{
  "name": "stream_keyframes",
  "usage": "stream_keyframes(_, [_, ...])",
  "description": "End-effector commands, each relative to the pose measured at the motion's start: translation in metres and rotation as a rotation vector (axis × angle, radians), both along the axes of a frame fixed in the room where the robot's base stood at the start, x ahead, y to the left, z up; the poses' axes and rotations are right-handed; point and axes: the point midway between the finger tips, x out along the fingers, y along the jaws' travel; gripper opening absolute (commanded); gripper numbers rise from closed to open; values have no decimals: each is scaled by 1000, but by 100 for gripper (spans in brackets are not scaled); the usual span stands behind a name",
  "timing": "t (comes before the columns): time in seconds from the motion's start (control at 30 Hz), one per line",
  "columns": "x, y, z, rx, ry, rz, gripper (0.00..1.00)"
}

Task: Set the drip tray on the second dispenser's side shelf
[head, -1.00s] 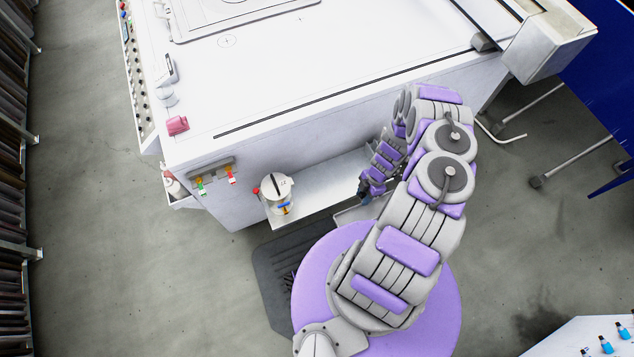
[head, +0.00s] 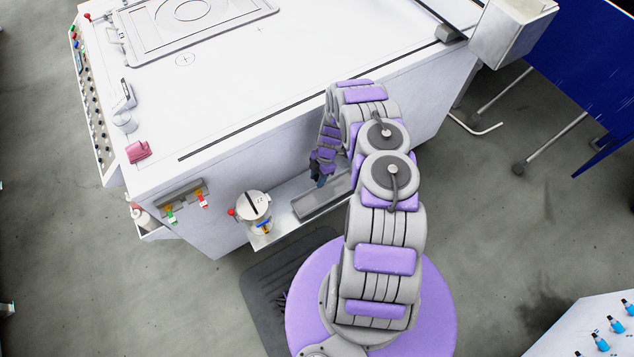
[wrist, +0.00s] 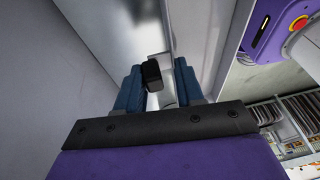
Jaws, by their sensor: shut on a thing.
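The drip tray (head: 318,200) is a flat grey rectangle in the head view. It lies over the right part of the side shelf (head: 283,228), a pale ledge on the white dispenser's near side. I cannot tell whether it rests on the shelf or hangs just above it. My gripper (head: 319,180) is at the tray's far side, close to the dispenser wall, partly hidden by my arm. In the wrist view, my gripper's blue fingers (wrist: 158,78) are shut on a black grip piece (wrist: 152,72) of the tray.
A white canister (head: 253,208) with a red knob stands on the shelf's left end, left of the tray. The dispenser's white top (head: 240,75) overhangs behind. Red and green tagged fittings (head: 186,203) are on its side. A dark mat (head: 262,280) lies on the floor.

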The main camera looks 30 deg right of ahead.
Motion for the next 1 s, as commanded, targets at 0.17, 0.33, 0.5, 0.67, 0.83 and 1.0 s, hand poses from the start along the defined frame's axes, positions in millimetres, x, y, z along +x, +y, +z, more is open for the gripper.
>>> stream_keyframes(0.17, [3, 3, -24, -1, 3, 2, 0])
stream_keyframes(0.33, [3, 4, -36, -4, 1, 2, 0])
stream_keyframes(0.5, [3, 2, -35, -2, 0, 2, 0])
stream_keyframes(0.67, [3, 2, -36, -1, 0, 2, 46])
stream_keyframes(0.83, [3, 2, -36, -1, 0, 2, 62])
stream_keyframes(1.0, [3, 3, -36, -2, 0, 2, 63])
